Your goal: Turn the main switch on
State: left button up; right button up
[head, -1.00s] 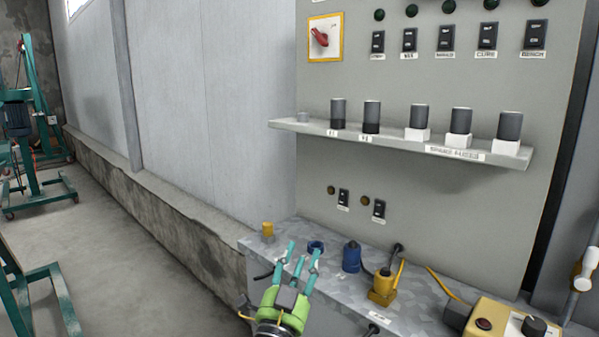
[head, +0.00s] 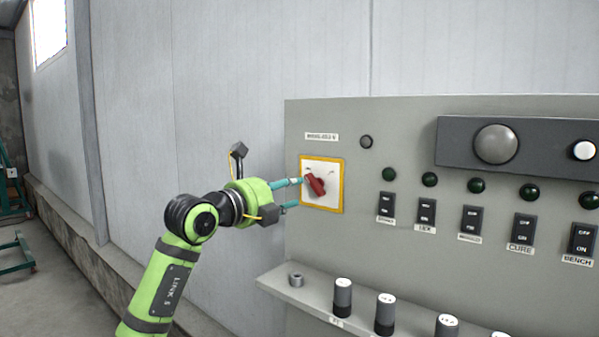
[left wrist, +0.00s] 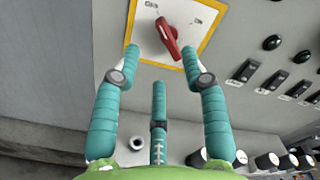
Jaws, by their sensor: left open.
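The main switch is a red rotary handle (head: 316,184) on a white plate with a yellow border (head: 341,188), at the upper left of the grey panel. The handle is tilted, not upright. It also shows in the left wrist view (left wrist: 168,40) at the top. My left gripper (head: 297,193) is open with its teal fingers reaching to the plate from the left. In the left wrist view two fingertips (left wrist: 158,58) lie either side of the handle's lower part, and a third finger is below. I cannot tell whether any finger touches the handle. My right gripper is not in view.
Right of the switch are several black rocker switches (head: 427,212) with dark green lamps above. A shelf (head: 275,284) with a grey ring (head: 296,280) and several dark cylinders juts out below. A dark box with a round grey dome (head: 496,144) is at upper right.

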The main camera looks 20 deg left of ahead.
aim_at(310, 185)
pick_arm(q)
jog(key=p+x, duration=0.1)
jog(key=x, duration=0.1)
jog(key=p+x, duration=0.2)
jog(key=x, duration=0.1)
jog(key=shift+d+r, duration=0.15)
jog(key=shift+d, duration=0.25)
jog(key=shift+w, duration=0.35)
jog(key=shift+c, duration=0.4)
grip_shut()
